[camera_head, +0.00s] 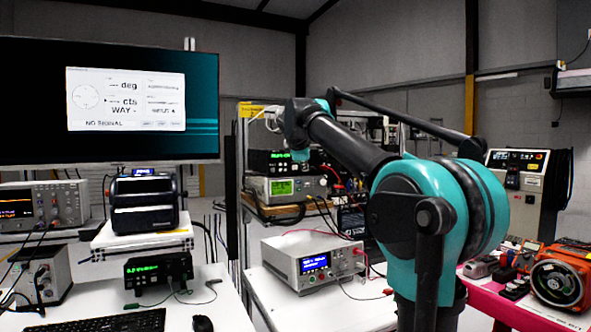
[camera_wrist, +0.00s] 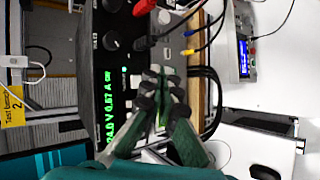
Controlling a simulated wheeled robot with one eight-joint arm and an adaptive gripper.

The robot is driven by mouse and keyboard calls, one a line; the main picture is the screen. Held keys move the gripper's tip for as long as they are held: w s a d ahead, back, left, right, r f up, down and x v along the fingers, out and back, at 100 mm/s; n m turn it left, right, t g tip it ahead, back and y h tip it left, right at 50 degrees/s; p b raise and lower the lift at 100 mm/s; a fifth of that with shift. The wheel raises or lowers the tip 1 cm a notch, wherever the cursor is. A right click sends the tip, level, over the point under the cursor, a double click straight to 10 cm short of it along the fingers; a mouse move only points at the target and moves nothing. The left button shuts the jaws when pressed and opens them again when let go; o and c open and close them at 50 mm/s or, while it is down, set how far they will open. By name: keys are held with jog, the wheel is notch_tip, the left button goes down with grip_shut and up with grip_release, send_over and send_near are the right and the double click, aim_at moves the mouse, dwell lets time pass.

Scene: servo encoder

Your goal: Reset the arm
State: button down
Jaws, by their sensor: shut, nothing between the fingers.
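My arm reaches up and to the left across the middle of the head view, and its far end stands in front of a rack of instruments. My gripper shows in the wrist view (camera_wrist: 160,88), with its two dark and green fingers together and nothing between them. Behind the fingers is a black power supply (camera_wrist: 112,70) with green digits and cables plugged into its front. In the head view the gripper's fingers are too small to make out clearly.
A large monitor (camera_head: 110,145) reading NO SIGNAL stands at the left. A grey bench instrument (camera_head: 290,262) sits on the white table in the middle. A keyboard (camera_head: 115,322) and a mouse (camera_head: 203,324) lie at the front left. An orange machine (camera_head: 562,285) stands at the right.

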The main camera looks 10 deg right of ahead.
jog(key=shift+s+d, duration=0.15)
jog(key=shift+s, duration=0.25)
jog(key=s+d+f+m+g, duration=0.1)
jog(key=s+d+f+m, duration=0.3)
jog(key=f, duration=0.7)
jog(key=s+a+f+m+g+y, duration=0.1)
jog(key=s+f+m+g, duration=0.1)
jog(key=s+f, duration=0.6)
jog(key=s+d+f+m+g, duration=0.1)
jog(key=s+d+f+m, duration=0.15)
jog(key=f, duration=1.05)
jog(key=s+a+f+m+g+y, duration=0.2)
jog(key=s+f+m, duration=0.5)
jog(key=s+f, duration=1.5)
jog(key=shift+s+g, duration=0.4)
jog(key=shift+s, duration=0.2)
jog(key=shift+m, duration=0.25)
